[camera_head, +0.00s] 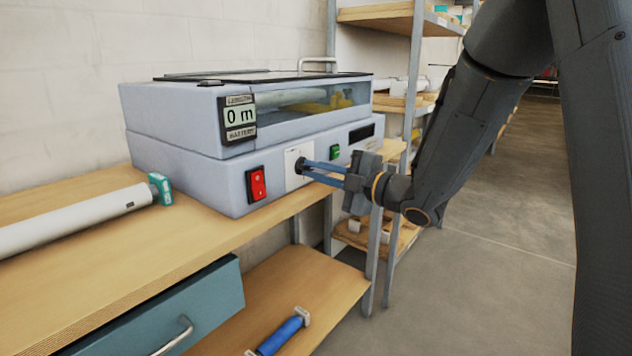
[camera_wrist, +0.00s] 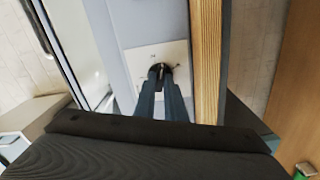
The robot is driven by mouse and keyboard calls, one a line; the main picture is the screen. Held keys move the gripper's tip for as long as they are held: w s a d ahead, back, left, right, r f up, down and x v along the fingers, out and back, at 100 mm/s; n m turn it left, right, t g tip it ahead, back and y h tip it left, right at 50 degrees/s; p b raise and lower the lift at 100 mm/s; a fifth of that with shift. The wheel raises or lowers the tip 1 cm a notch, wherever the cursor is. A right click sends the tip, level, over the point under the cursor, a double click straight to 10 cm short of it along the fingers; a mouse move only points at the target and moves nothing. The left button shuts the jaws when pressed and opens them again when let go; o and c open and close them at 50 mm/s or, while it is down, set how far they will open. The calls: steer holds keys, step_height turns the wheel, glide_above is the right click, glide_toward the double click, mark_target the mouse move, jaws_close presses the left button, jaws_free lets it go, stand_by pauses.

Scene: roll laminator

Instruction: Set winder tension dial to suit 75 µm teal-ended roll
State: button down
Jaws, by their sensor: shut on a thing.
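The laminator (camera_head: 200,160) stands on the wooden bench, with a white dial plate on its front. The black tension dial (camera_head: 300,166) sits on that plate and also shows in the wrist view (camera_wrist: 159,69). My gripper (camera_head: 305,170) has its two blue fingers shut on the dial from the front; the fingertips also show in the wrist view (camera_wrist: 160,78). The fingers partly hide the dial, and its setting and the plate's marks are too small to read. A white roll with a teal end (camera_head: 160,189) lies on the bench left of the laminator.
A red rocker switch (camera_head: 256,184) is left of the dial and a green button (camera_head: 335,152) right of it. A blue-handled tool (camera_head: 280,335) lies on the lower shelf beside a teal drawer (camera_head: 170,315).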

steer(key=n+b, duration=0.5)
steer(key=shift+f, duration=0.1)
steer(key=shift+n+b, duration=0.3)
steer(key=shift+b, duration=0.1)
steer(key=c, duration=1.8)
jaws_free()
steer(key=shift+v, duration=3.95)
